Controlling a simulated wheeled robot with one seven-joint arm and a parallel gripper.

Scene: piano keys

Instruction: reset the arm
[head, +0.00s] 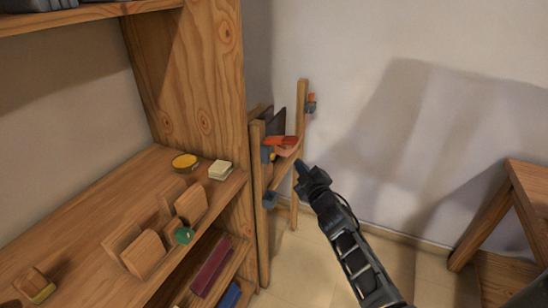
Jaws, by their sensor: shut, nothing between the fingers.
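My gripper (301,167) is at the end of my dark arm, which reaches up from the bottom right. It is shut and holds nothing. Its tip points up and left, in front of a narrow wooden rack, and looks close to the rack's right side; I cannot tell whether they touch. No piano keys can be made out in this view.
A wooden shelf unit (208,80) fills the left, with wooden blocks (143,254), a yellow round item (185,161) and a green item (184,235). The narrow rack (257,200) holds an orange item (282,142). A wooden table (527,190) stands right. Floor between is clear.

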